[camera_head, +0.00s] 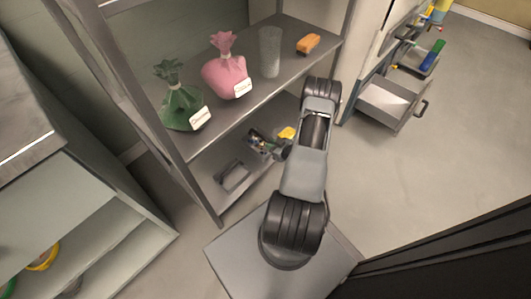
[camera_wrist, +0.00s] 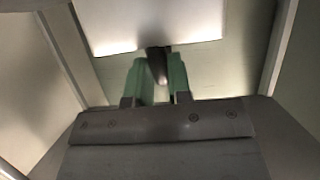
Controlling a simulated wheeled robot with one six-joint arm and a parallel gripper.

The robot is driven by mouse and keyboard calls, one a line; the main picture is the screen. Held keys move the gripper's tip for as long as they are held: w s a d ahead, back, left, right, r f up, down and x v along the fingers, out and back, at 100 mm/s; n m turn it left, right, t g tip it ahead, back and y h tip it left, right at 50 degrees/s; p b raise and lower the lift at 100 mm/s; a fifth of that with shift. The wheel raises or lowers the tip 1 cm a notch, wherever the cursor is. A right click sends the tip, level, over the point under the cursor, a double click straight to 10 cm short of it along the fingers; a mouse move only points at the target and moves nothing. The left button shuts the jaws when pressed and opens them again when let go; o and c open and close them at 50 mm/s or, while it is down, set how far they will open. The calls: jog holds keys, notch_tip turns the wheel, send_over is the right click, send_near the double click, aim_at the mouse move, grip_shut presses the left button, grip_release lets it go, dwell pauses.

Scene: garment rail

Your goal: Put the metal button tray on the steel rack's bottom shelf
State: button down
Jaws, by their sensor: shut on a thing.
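The steel rack (camera_head: 205,137) stands in the middle of the head view. Its bottom shelf (camera_head: 212,199) shows below the upper one. My gripper (camera_head: 276,149) is low, at the level between the two shelves, partly hidden by my arm. A small dark thing with coloured bits, apparently the metal button tray (camera_head: 257,141), is at its tip. In the wrist view, my gripper (camera_wrist: 160,78) is shut with its green fingers on either side of a dark rounded piece (camera_wrist: 158,66). The rest of the held thing is hard to make out, and I cannot tell whether it touches the shelf.
A grey item (camera_head: 234,177) lies on the bottom shelf at the front left; a yellow thing (camera_head: 287,133) is near my gripper. An open drawer (camera_head: 391,105) juts out at right.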

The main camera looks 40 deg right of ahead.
aim_at(265, 150)
jog(key=shift+w+a+f+b, duration=0.15)
jog(key=shift+w+f+b, duration=0.25)
jog(key=shift+w+f, duration=0.45)
jog(key=shift+w+a+f+b, duration=0.1)
jog(key=shift+w+f+b, duration=0.3)
jog(key=shift+w+f, duration=0.45)
jog(key=shift+f+b, duration=1.05)
jog(key=shift+f, duration=0.75)
jog(key=shift+f, duration=0.2)
jog(key=c, duration=1.1)
grip_release()
jog(key=shift+o, duration=0.2)
